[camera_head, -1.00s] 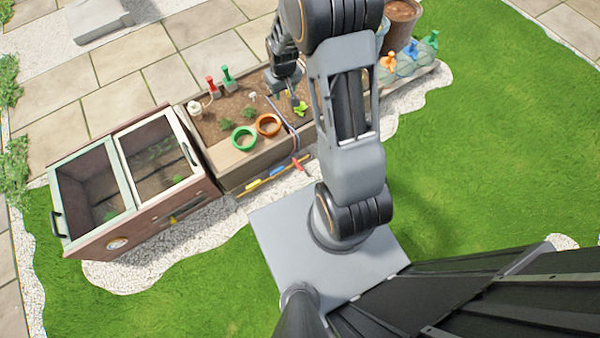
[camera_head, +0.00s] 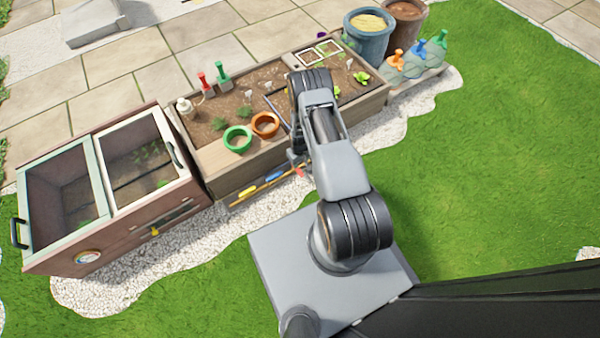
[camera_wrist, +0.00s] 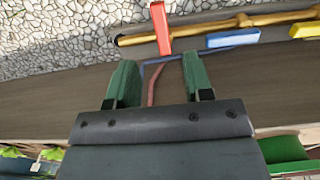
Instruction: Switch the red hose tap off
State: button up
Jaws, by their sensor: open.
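The red tap handle (camera_wrist: 160,28) stands crosswise to the brass pipe (camera_wrist: 190,30) in the wrist view. The blue handle (camera_wrist: 232,38) and yellow handle (camera_wrist: 303,30) lie along the pipe. My gripper (camera_wrist: 155,75) is open and empty, its two green fingers pointing toward the red handle, which lies just beyond the fingertips and between their lines. A red and a blue hose run between the fingers. In the head view the red handle (camera_head: 300,172) shows at the right end of the pipe, beside my arm; the gripper is mostly hidden there.
The taps sit on the front of the wooden planter (camera_head: 215,160), with white gravel (camera_head: 200,235) below. Green and orange rings (camera_head: 237,139) and seedlings are on top. A cold frame (camera_head: 100,190) stands left; buckets (camera_head: 367,40) and bottles stand right. Open grass lies right.

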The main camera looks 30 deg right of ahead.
aim_at(300, 171)
notch_tip(300, 171, down, 10)
jog(key=b, duration=0.3)
jog(key=shift+r+b, duration=0.2)
jog(key=shift+b, duration=0.1)
grip_shut()
